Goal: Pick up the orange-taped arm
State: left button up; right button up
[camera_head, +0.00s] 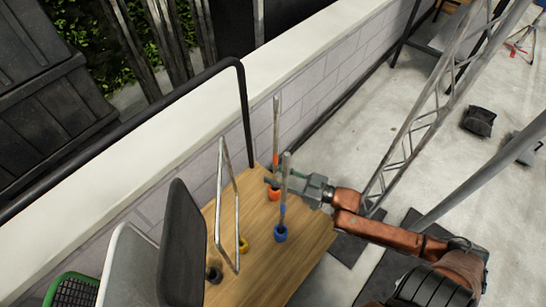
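The orange-taped arm (276,140) is a slim upright metal rod with an orange band, standing by an orange ring holder (274,194) on the wooden table. My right gripper (270,182) reaches in from the right, with its fingertips close to the rod's lower part. A blue-taped rod (284,185) stands nearer in a blue holder (280,233) and crosses in front of the fingers. I cannot tell whether the fingers are open or touch the orange-taped rod. My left gripper is not in view.
The wooden table (262,275) also bears a yellow holder (242,245) with a metal frame (222,200) and a dark holder (214,274). A black rail (130,135) runs along the white-topped wall (290,50). A truss (415,125) stands to the right.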

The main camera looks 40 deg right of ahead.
jog(key=shift+r, duration=0.1)
jog(key=shift+c, duration=0.4)
grip_shut()
